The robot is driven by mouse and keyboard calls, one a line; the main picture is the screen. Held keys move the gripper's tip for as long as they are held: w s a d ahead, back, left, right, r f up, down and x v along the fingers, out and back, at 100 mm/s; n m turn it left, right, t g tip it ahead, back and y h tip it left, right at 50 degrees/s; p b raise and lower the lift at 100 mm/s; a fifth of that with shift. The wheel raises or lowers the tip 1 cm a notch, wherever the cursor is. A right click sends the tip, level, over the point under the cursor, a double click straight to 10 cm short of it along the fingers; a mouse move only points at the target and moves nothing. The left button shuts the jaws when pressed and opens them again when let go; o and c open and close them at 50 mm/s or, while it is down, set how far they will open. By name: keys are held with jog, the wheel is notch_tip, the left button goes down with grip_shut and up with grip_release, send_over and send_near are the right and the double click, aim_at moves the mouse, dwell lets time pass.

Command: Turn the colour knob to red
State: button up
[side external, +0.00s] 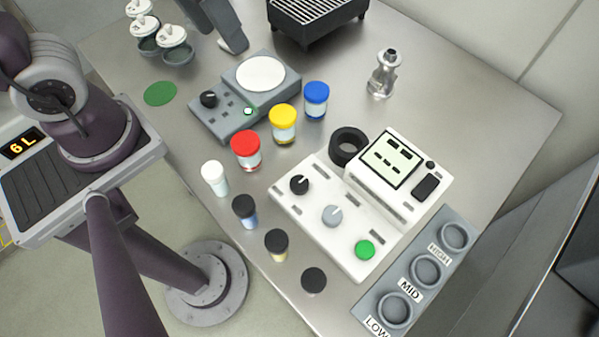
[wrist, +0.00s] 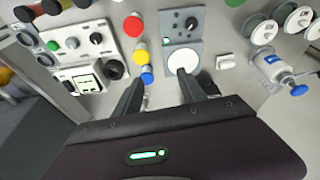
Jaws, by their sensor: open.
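A white control box (side external: 315,238) carries a black knob (side external: 299,185), a grey knob (side external: 331,215) and a green button (side external: 365,250). Both knobs have a pale pointer mark; I cannot read which one sets the colour. In the wrist view the black knob (wrist: 96,38), grey knob (wrist: 72,43) and green button (wrist: 54,46) show at upper left. My gripper (wrist: 160,74) is open and empty, its fingers over the bench near the round white plate (wrist: 184,60), apart from the knobs. Dark grey fingers show at the top of the side view.
Red (side external: 245,150), yellow (side external: 283,123) and blue (side external: 316,98) capped jars stand between the box and a grey plate unit (side external: 218,118) with its own black knob (side external: 208,99). Several small vials line the front edge. A white display unit (side external: 400,178) and black ring (side external: 348,146) stand behind the box.

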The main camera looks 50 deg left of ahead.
jog(key=w+d+f+g, duration=0.1)
jog(key=d+f+g, duration=0.1)
jog(key=d+f, duration=0.6)
jog(key=n+g, duration=0.1)
jog(key=n, duration=0.1)
send_over(300, 182)
jog(key=shift+w+a+f, duration=0.15)
jog(key=shift+a+f, duration=0.2)
jog(key=shift+f, duration=0.45)
jog(key=shift+g, duration=0.3)
jog(key=f, duration=0.6)
jog(key=shift+s+d+f, duration=0.2)
jog(key=shift+d+f, duration=0.15)
jog(key=shift+f, duration=0.5)
grip_shut()
